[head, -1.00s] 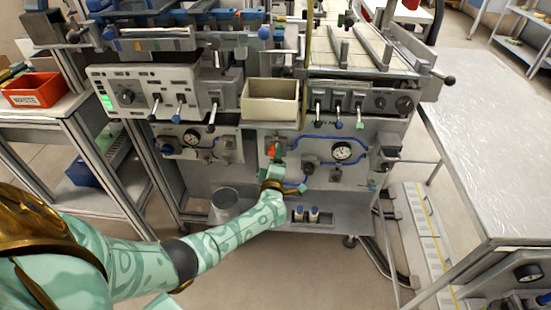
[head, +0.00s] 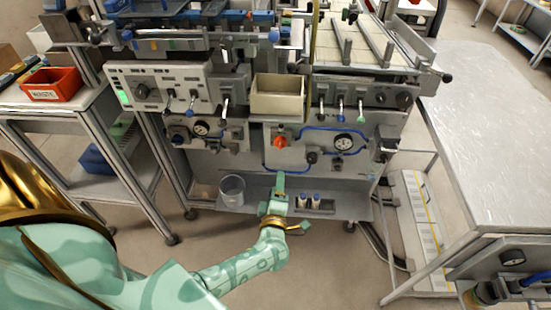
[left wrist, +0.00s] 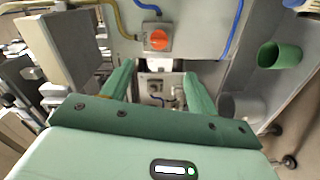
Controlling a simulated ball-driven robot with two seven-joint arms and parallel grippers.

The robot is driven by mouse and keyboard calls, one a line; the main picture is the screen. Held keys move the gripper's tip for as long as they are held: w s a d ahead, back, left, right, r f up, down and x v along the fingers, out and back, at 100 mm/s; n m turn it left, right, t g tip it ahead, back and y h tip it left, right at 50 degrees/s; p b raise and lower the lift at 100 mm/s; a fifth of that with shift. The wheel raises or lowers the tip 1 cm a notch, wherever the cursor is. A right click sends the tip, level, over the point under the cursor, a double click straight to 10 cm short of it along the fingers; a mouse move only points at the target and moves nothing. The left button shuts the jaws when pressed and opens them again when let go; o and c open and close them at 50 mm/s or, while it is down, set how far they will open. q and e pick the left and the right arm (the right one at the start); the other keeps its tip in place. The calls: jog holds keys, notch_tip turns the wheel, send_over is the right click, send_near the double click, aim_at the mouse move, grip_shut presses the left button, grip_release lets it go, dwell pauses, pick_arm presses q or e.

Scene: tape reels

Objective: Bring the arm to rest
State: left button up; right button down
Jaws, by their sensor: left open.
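My left arm reaches in from the lower left of the head view. Its gripper (head: 279,188) is open and empty, in front of the machine's lower shelf and below the orange-red rotary knob (head: 280,142). In the left wrist view, the open fingers of my left gripper (left wrist: 160,82) are spread apart with nothing between them. The knob (left wrist: 158,40) on its grey box is beyond them, apart from the fingers. My right gripper is not in view.
A beige bin (head: 277,97) is above. Floor is open in front.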

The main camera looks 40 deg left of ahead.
pick_arm(q)
jog(key=shift+s+d, duration=0.25)
jog(key=shift+s, duration=0.2)
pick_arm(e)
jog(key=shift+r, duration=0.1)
pick_arm(q)
jog(key=s+d+f+m+g+h, duration=0.1)
jog(key=s+d+f+m+h, duration=0.2)
jog(key=d+f+m+h, duration=0.75)
jog(key=s+a+f+m+g+p, duration=0.15)
jog(key=s+f+m+g, duration=0.35)
jog(key=s+f+m, duration=0.5)
jog(key=s+a+f+m+g, duration=0.1)
jog(key=s+f+g, duration=0.1)
jog(key=s, duration=1)
jog(key=s+a+f+m+g+y+p, duration=0.1)
jog(key=s+g, duration=0.3)
jog(key=s, duration=0.8)
jog(key=s+a+f+m+g+p, duration=0.1)
jog(key=s+a+f+m+g, duration=0.2)
jog(key=s, duration=1)
jog(key=shift+f, duration=0.3)
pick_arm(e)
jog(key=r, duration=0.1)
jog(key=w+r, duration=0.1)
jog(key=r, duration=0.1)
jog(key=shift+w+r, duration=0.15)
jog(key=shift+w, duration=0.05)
